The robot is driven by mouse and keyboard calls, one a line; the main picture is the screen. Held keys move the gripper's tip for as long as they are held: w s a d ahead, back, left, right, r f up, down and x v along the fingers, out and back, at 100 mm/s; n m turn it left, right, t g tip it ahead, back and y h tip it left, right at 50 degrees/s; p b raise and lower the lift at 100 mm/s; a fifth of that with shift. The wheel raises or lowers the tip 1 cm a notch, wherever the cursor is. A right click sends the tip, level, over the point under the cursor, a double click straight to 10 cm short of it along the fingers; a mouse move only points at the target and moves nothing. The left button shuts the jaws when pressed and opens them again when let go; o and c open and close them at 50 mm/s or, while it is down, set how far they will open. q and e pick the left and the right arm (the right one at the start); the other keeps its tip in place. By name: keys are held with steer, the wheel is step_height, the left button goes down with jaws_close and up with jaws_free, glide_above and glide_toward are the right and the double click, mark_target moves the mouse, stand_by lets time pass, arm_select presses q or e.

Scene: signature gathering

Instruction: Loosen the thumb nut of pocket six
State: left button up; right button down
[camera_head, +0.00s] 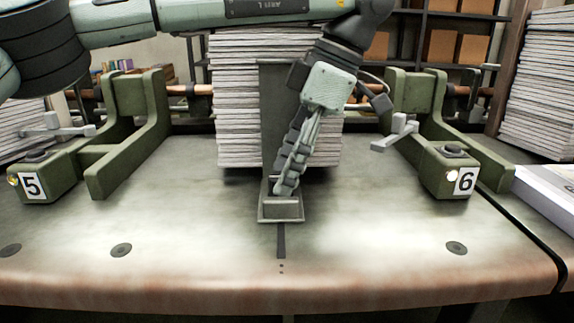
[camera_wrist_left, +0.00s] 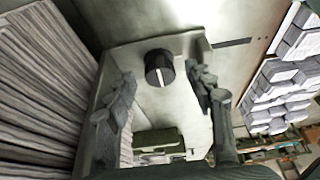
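A green block with the label 6 (camera_head: 465,181) stands at the right of the table, with a dark round knob (camera_head: 453,151) on top and a small bright brass piece on its front. My left gripper (camera_head: 283,188) points down in the middle, in front of a grey upright plate (camera_head: 271,95) with a flat foot, away from block 6. In the left wrist view its fingers (camera_wrist_left: 163,85) are spread, with a black knob (camera_wrist_left: 159,67) bearing a white line between them. I see gaps on both sides, so it looks empty. My right gripper is not in view.
A similar green block with label 5 (camera_head: 31,185) stands at the left. A tall paper stack (camera_head: 228,120) stands behind the plate. Pale levers (camera_head: 395,132) flank both green frames. The front of the wooden table (camera_head: 360,240) is mostly clear. More paper stacks (camera_head: 540,90) stand at the right.

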arm_select(q)
steer(key=v, duration=1.2)
